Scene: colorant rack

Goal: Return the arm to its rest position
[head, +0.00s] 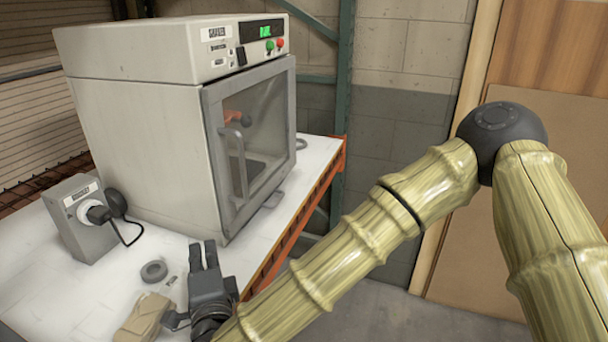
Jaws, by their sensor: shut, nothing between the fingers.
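My arm, with bamboo-like links, reaches from the right edge to the lower left of the head view. It ends in my dark grey gripper (204,256), low in front of the cabinet. The two fingers point up in the picture and lie close together. Nothing shows between them. The gripper appears over the white tabletop (182,246), near its right edge; its height above the top is hard to judge.
A grey cabinet (128,135) with a closed glass door (257,130) stands on the table. Left of my gripper are a dark ring (154,271), a tan object (145,318) and a grey box (80,215) with a plug. A tan board stands at the right.

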